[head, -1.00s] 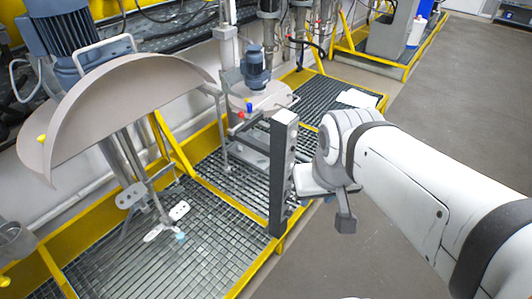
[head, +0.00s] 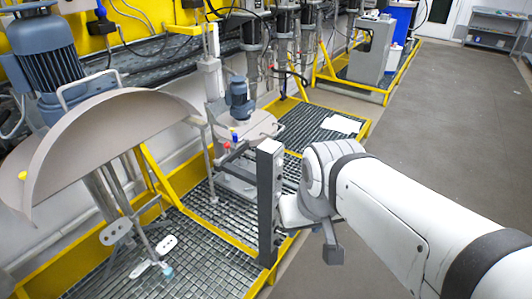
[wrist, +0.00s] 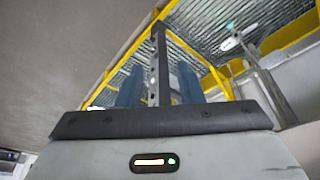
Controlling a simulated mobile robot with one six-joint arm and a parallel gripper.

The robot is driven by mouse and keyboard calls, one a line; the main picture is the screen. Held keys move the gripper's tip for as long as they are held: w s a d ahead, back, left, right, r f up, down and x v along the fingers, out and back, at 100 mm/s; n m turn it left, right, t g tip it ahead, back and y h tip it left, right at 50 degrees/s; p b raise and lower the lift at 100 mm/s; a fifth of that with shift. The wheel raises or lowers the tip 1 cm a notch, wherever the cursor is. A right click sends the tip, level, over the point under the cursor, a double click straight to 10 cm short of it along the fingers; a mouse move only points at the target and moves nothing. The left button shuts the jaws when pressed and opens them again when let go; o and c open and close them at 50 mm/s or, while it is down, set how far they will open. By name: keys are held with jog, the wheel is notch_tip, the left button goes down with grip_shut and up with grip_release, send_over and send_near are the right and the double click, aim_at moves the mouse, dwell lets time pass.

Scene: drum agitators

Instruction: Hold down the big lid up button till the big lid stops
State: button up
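The big lid (head: 105,140) is a large beige half-disc at the left of the head view, raised and tilted, with a blue motor (head: 45,55) behind it. A grey upright button post (head: 268,200) stands mid-view at the edge of the grating. Its buttons are too small to tell apart. My gripper (head: 292,211) is close at the post's right side; contact cannot be told. In the wrist view, two blue fingers (wrist: 160,76) stand apart, with the post (wrist: 154,45) visible between and beyond them. Nothing is seen held.
A smaller lid (head: 245,130) with a blue motor stands behind the post. Yellow-framed grating (head: 190,240) lies below the big lid, with agitator shafts hanging over it. Grey floor (head: 450,130) is clear at the right. A blue drum (head: 400,20) stands at the back.

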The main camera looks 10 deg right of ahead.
jog(key=shift+c, duration=0.3)
grip_shut()
dwell(0.3)
dwell(1.4)
